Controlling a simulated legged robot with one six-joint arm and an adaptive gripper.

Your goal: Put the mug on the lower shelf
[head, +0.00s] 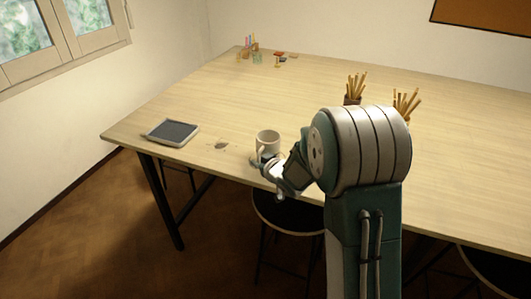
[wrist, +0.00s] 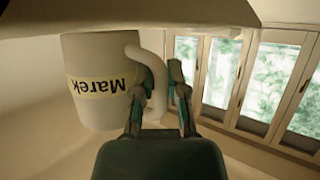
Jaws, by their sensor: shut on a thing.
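The mug (head: 268,139) is off-white and stands out at the table's front edge in the head view. In the wrist view the mug (wrist: 92,55) appears upside down, with a pale label reading "Marek" and its handle toward my gripper. My gripper (wrist: 157,88) is shut on the mug's handle. I cannot tell whether the mug touches the tabletop. No shelf is recognisable in either view.
The wooden table (head: 310,95) has wide clear room behind the mug. Pencil cups (head: 353,99) stand behind my arm. Stools (head: 285,213) are under the front edge. Small items (head: 252,53) sit far back.

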